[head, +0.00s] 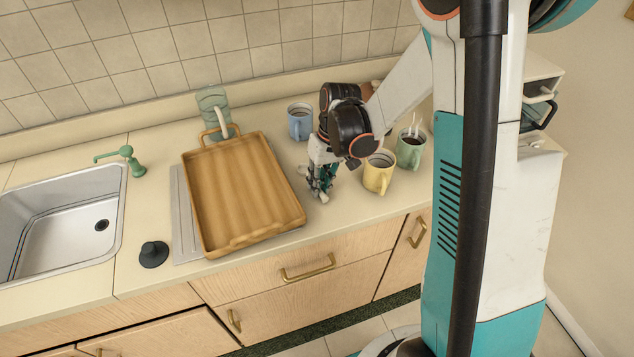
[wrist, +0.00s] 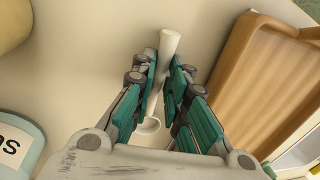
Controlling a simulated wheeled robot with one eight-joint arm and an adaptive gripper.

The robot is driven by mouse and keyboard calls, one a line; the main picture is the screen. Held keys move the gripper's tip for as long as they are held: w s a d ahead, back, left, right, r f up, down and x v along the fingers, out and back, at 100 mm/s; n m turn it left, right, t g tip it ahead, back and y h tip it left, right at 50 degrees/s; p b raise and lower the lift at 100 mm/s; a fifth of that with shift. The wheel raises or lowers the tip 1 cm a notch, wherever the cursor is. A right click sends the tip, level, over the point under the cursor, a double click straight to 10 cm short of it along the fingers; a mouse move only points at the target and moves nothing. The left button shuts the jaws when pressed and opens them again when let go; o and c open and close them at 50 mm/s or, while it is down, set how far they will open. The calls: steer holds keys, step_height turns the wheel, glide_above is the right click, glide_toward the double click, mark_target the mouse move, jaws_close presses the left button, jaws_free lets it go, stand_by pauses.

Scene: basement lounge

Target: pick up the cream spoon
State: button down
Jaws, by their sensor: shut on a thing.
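The cream spoon (wrist: 169,42) lies between my fingers in the wrist view. Its pale handle end shows beyond the fingertips and its rounded bowl shows between the fingers nearer the palm. My gripper (wrist: 166,78) is shut on the middle of the spoon, which the fingers partly hide. In the head view my gripper (head: 322,190) points down at the counter, just right of the wooden tray. Only a small pale bit by the fingertips shows there, and I cannot tell whether the spoon is clear of the counter.
The wooden tray (head: 298,205) lies close on the left. A blue mug (head: 300,127) stands behind my gripper; a yellow mug (head: 377,180) and a green mug (head: 409,156) stand right. A sink (head: 55,228) and a dark stopper (head: 153,255) are farther left. The counter front is clear.

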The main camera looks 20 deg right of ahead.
step_height(320, 180, up, 20)
steer(key=p, duration=0.5)
stand_by(0.5)
